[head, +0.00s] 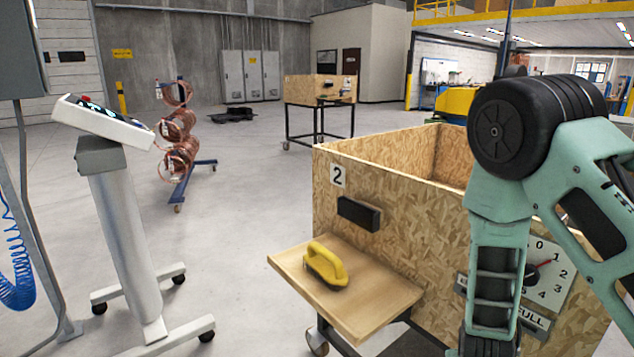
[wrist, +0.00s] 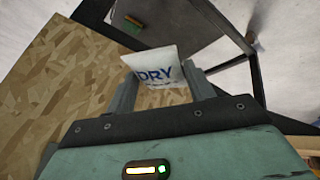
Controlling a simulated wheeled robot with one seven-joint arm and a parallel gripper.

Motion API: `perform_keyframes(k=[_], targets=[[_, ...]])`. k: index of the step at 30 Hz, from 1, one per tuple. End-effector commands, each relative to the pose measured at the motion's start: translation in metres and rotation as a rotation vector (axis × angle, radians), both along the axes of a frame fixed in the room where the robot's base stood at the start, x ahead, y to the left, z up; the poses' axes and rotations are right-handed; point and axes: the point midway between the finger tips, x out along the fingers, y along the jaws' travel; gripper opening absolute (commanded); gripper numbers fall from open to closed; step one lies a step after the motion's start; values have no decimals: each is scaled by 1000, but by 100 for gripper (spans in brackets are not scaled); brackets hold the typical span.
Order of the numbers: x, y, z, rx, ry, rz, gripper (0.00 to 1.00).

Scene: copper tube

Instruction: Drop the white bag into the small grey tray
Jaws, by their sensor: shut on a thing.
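The white bag (wrist: 158,72), marked "DRY" in blue letters, is between the two fingers of my gripper (wrist: 162,88) in the wrist view. My gripper is shut on it, and the bag's upper part sticks out beyond the fingertips. In the head view my arm comes down at the right in front of the wooden crate; the gripper and the bag are out of sight there. I cannot make out the small grey tray for sure. A grey flat surface (wrist: 190,20) shows past the bag at the top of the wrist view.
The chipboard crate (head: 395,215) marked 2 has a dial, a dark block and a wooden shelf (head: 385,302) bearing a yellow-handled tool (head: 326,263). A control stand (head: 125,215) is at left. A copper coil rack (head: 178,150) stands behind. Floor between is clear.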

Motion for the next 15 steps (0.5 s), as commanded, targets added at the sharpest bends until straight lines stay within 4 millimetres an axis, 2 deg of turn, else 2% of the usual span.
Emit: perform_keyframes(k=[1, 6, 15], targets=[[-3, 0, 23, 0, 1, 1, 31], [-9, 1, 46, -1, 0, 2, 31], [-13, 1, 54, -1, -1, 3, 31]])
